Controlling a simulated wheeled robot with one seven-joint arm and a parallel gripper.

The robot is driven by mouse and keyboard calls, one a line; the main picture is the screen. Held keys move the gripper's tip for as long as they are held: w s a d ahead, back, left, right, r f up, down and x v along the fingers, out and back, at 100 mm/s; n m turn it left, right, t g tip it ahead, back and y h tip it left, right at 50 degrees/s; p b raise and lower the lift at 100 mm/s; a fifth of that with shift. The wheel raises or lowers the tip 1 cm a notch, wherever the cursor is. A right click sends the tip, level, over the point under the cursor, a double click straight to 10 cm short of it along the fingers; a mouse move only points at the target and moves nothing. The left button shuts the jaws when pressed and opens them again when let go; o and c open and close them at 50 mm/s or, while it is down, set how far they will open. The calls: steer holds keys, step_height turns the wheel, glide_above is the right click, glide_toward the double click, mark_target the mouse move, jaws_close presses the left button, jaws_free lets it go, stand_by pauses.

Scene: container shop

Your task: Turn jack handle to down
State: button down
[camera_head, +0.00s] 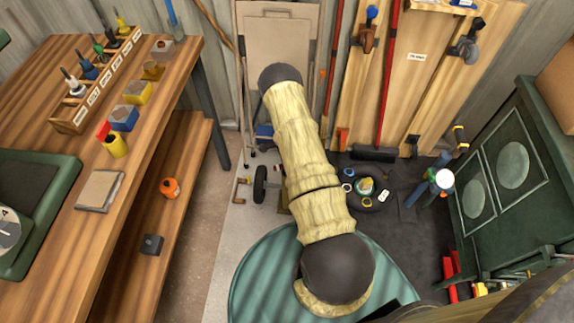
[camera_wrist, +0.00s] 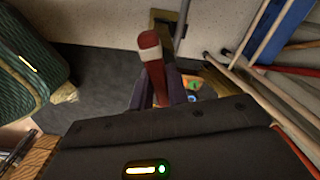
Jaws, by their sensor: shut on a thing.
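The jack handle (camera_wrist: 152,45), a red bar with a whitish band near its top, shows in the wrist view. It stands between the two dark fingers of my gripper (camera_wrist: 156,88), which is shut on it. The lower part of the handle is hidden by the fingers and the dark gripper body. The handle leans slightly in the picture; its full angle and the jack's body cannot be made out. In the head view my arm covers the middle, and the gripper and handle are hidden behind it.
In the wrist view, a grey rod (camera_wrist: 182,22) stands close beyond the handle, and several rods (camera_wrist: 275,95) lean at the right. A green ribbed object (camera_wrist: 28,75) is at the left. The head view shows a wooden workbench (camera_head: 165,85) left and a green cabinet (camera_head: 505,170) right.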

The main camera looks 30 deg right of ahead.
steer(key=n, duration=0.4)
steer(key=shift+n, duration=0.4)
steer(key=n, duration=0.3)
steer(key=shift+n, duration=0.3)
steer(key=n, duration=1.5)
steer(key=shift+b, duration=0.3)
steer(key=n, duration=0.4)
steer(key=shift+s+n, duration=0.1)
steer(key=shift+n, duration=2)
